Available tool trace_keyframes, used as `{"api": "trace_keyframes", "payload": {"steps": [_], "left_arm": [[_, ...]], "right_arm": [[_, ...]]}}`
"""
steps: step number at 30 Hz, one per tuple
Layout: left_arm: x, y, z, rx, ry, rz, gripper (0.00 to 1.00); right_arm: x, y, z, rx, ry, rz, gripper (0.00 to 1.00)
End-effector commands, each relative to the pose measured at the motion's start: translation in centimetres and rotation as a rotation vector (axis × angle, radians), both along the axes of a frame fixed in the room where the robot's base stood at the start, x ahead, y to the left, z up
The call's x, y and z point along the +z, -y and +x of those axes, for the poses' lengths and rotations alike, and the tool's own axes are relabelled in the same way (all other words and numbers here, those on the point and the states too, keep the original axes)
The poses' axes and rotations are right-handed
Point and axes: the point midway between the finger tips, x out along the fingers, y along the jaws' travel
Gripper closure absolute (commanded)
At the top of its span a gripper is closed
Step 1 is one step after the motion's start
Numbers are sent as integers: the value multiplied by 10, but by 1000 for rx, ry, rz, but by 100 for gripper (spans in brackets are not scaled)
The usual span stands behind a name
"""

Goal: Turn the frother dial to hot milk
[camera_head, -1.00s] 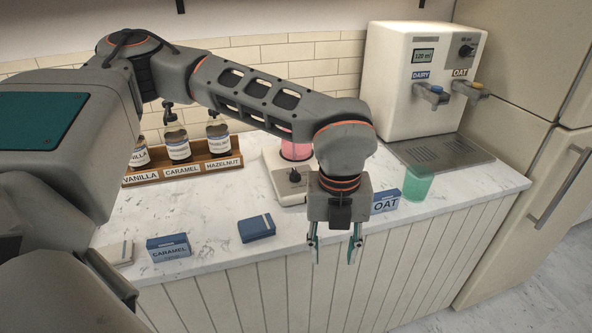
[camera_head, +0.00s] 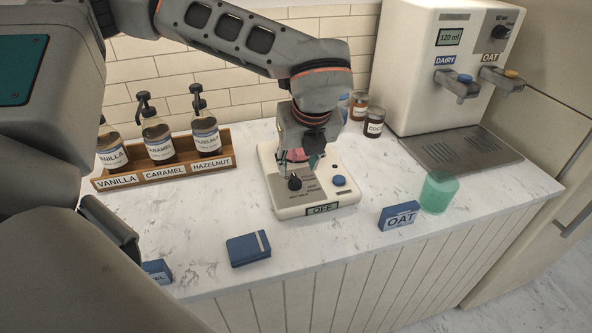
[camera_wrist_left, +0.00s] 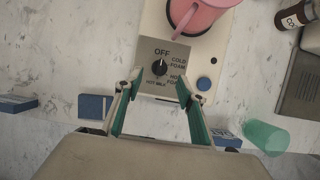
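The frother (camera_head: 346,200) stands on the counter with a dark dial (camera_head: 294,182), a blue button (camera_head: 339,181) and a front display reading OFF (camera_head: 322,209). In the left wrist view the dial (camera_wrist_left: 159,68) sits on a plate labelled OFF, COLD FOAM, HOT FOAM and HOT MILK; its pale mark seems to point at OFF. A pink pitcher (camera_wrist_left: 201,16) is on the frother, mostly hidden by my arm in the head view. My left gripper (camera_head: 303,162) is open and empty above the dial, its fingers (camera_wrist_left: 158,92) spread on either side. My right gripper is not in view.
Syrup bottles stand in a wooden rack (camera_head: 200,176) at left. A blue box (camera_head: 248,248), an OAT box (camera_head: 399,215) and a green cup (camera_head: 439,191) stand near the front edge. Small jars (camera_head: 374,121) and the milk dispenser (camera_head: 425,75) are behind, at right.

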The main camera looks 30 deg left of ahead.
Motion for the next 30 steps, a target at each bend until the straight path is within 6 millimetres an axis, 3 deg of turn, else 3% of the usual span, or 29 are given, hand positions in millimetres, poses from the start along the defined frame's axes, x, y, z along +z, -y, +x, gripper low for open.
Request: {"api": "trace_keyframes", "payload": {"steps": [6, 12, 22, 23, 27, 30], "left_arm": [[-32, -11, 8, 1, -3, 0, 61], [-51, -16, 13, 0, -1, 0, 61], [-56, -17, 15, 0, 0, -1, 61], [-56, -17, 15, 0, 0, -1, 63], [-56, -17, 15, 0, 0, -1, 98], [-55, -17, 15, 0, -1, -1, 98]], "right_arm": [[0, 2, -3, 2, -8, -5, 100], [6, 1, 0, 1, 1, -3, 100], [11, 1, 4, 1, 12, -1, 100], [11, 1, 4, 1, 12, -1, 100], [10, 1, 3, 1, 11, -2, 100], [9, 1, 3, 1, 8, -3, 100]]}}
